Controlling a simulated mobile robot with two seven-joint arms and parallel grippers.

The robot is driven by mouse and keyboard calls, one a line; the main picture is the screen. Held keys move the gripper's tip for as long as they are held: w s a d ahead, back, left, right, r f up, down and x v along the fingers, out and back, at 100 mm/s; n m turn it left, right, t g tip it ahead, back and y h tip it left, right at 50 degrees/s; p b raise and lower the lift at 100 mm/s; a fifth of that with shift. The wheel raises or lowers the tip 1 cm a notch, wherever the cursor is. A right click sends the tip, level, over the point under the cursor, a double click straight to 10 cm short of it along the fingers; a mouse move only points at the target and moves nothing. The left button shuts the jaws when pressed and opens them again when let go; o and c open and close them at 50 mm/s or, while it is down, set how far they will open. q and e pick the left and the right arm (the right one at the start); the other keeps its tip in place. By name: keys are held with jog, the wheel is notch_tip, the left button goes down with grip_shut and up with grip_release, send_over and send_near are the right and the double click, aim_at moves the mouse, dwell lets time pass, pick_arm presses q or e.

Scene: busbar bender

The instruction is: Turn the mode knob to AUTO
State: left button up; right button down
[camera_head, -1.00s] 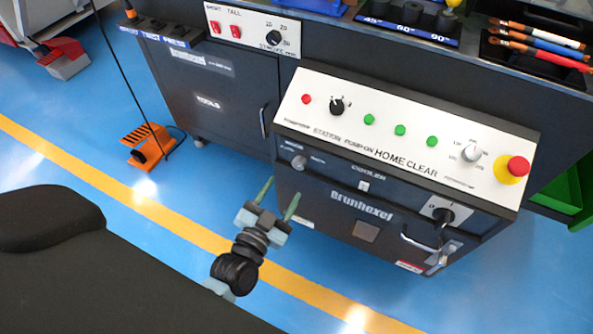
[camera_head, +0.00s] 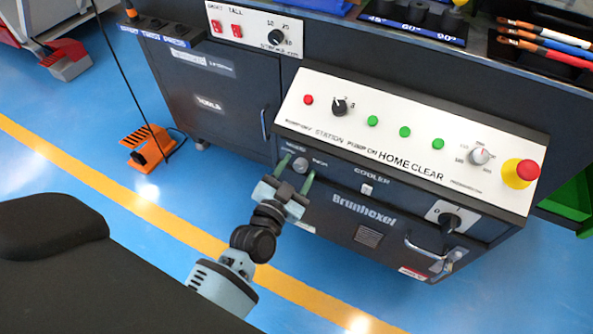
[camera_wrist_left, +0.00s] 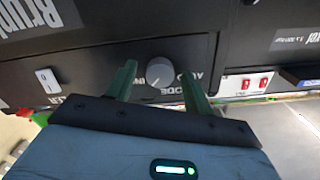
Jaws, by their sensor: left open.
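The mode knob (camera_head: 300,165) is a small round grey knob on the dark front panel of the control cabinet, below the white sloped panel. It also shows in the left wrist view (camera_wrist_left: 159,72), with the letters "MODE" and "AUTO" partly readable and upside down near it. My left gripper (camera_head: 296,170) is open, its two green fingers reaching to either side of the knob. In the left wrist view the fingers (camera_wrist_left: 158,85) flank the knob with gaps on both sides, and no contact shows. My right gripper is not in view.
The white panel (camera_head: 390,158) carries a black selector, green buttons and a red emergency stop (camera_head: 521,172). A cooler switch (camera_head: 367,189), a black rotary switch (camera_head: 449,221) and a metal handle (camera_head: 428,248) sit on the cabinet front. An orange foot pedal (camera_head: 147,145) stands on the open blue floor.

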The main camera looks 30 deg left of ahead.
pick_arm(q)
jog(key=c, duration=1)
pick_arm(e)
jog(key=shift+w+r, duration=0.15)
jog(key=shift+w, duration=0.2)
